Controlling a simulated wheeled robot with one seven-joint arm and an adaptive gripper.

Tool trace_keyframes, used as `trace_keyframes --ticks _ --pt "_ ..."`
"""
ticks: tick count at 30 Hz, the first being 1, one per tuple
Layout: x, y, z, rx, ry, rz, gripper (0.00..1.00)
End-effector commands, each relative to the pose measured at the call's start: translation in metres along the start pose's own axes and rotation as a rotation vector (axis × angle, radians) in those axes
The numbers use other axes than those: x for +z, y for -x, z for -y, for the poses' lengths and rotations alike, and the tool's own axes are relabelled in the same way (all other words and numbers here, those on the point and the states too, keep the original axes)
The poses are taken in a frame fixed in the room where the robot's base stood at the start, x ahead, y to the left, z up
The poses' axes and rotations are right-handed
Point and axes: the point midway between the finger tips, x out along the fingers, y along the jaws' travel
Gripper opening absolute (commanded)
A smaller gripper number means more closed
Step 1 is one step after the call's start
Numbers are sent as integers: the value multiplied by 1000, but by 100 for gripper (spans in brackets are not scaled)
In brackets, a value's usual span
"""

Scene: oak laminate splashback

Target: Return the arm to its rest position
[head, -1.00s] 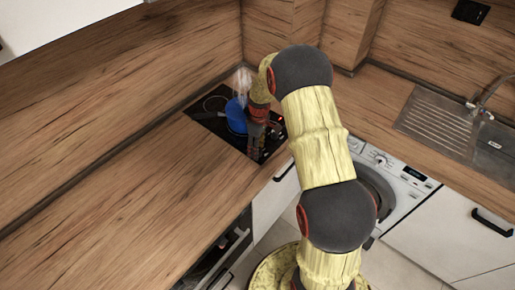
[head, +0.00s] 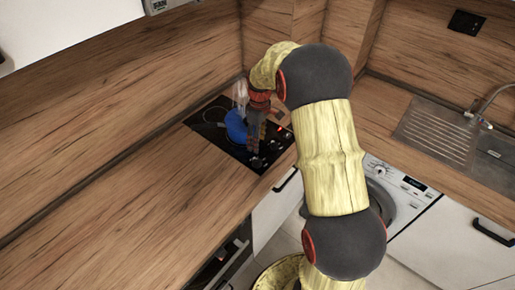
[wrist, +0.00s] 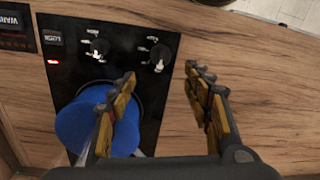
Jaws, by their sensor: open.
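My gripper (head: 258,128) is at the end of my yellow and dark grey arm, over the black hob (head: 212,124) near the back corner of the counter. In the wrist view my gripper (wrist: 160,75) is open, with nothing between its fingers. A blue round pot-like object (head: 236,125) stands on the hob just left of the gripper. In the wrist view this blue object (wrist: 75,125) lies beside and partly behind the left finger. I cannot tell whether the finger touches it.
Hob knobs (wrist: 158,57) lie beyond the fingers. A translucent thing (head: 241,92) shows behind the blue object. The long wooden counter (head: 140,200) at left is clear. Wooden splashbacks rise behind.

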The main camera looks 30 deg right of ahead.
Motion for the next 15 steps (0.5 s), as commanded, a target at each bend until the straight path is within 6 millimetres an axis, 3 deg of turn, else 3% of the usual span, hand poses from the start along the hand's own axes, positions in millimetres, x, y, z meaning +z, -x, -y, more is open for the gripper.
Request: trace_keyframes --ticks 15 --pt "0 10 0 -1 0 1 50"
